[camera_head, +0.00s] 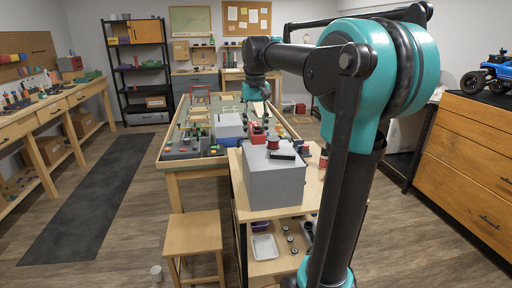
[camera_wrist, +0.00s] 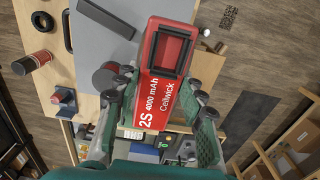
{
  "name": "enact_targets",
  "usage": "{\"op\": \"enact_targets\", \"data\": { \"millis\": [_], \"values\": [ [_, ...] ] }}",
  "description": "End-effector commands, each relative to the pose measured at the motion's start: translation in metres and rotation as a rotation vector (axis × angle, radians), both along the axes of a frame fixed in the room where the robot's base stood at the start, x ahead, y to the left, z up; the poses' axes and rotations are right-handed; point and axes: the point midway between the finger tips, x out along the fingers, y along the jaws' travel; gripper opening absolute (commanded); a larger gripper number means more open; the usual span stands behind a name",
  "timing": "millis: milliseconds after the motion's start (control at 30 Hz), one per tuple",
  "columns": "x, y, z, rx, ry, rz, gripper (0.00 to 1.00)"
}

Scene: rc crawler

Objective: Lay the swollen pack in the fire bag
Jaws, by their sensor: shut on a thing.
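A red pack (camera_wrist: 155,100) marked "2S 4000 mAh Cellwick" sits between the fingers of my gripper (camera_wrist: 160,92) in the wrist view. My gripper is shut on it. The pack's far end carries a dark square outline. I cannot tell from its face whether it is swollen. In the head view my gripper (camera_head: 257,112) hangs beyond the grey box, with red (camera_head: 258,134) just below it, probably the pack. I cannot pick out the fire bag for certain in either view.
A grey box (camera_head: 272,185) stands on a wooden cart (camera_head: 242,207), with a red-topped spool (camera_head: 272,142) and a black bar (camera_head: 283,154) on top. A cluttered workbench (camera_head: 172,163) lies behind. A wooden stool (camera_head: 192,232) stands left. The dark floor mat (camera_head: 85,200) is clear.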

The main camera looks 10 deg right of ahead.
Motion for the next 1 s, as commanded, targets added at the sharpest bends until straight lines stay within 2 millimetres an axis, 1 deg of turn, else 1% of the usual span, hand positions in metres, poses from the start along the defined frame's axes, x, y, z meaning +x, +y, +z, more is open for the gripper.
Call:
{"op": "enact_targets", "data": {
  "millis": [33, 100, 200, 367, 600, 967, 1000],
  "values": [
    [0.0, 0.0, -0.01, 0.0, 0.0, 0.0, 0.0],
    [0.0, 0.0, -0.02, 0.0, 0.0, 0.0, 0.0],
    [0.0, 0.0, -0.029, 0.0, 0.0, 0.0, 0.0],
    [0.0, 0.0, -0.038, 0.0, 0.0, 0.0, 0.0],
    [0.0, 0.0, -0.068, 0.0, 0.0, 0.0, 0.0],
    [0.0, 0.0, -0.072, 0.0, 0.0, 0.0, 0.0],
    [0.0, 0.0, -0.073, 0.0, 0.0, 0.0, 0.41]
  ]
}}
